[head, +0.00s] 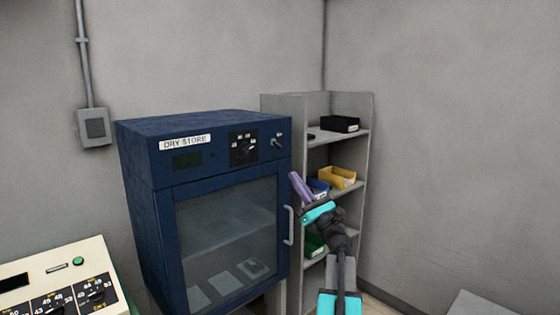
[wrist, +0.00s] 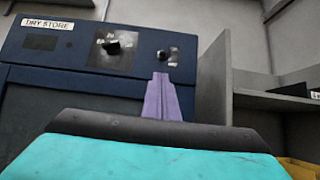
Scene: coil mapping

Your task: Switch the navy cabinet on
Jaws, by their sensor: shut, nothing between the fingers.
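The navy cabinet (head: 164,215), labelled DRY STORE, stands at the left of centre in the head view. Its top panel holds a dark display (head: 186,160), a rotary dial (head: 243,148) and a small toggle switch (head: 277,141) at the right end. In the wrist view the dial (wrist: 113,46) and the switch (wrist: 168,55) show near the top. My gripper (head: 294,176) has purple fingers, shut and empty, in front of the cabinet's right edge, below the switch. In the wrist view the fingertips (wrist: 161,76) appear just under the switch; contact cannot be told. The display looks dark.
A grey shelf unit (head: 368,130) with a black bin (head: 340,124), yellow bin (head: 337,177) and green bin (head: 314,245) stands right of the cabinet. The cabinet's door handle (head: 289,225) sticks out near my gripper. A cream control panel (head: 50,262) is at lower left.

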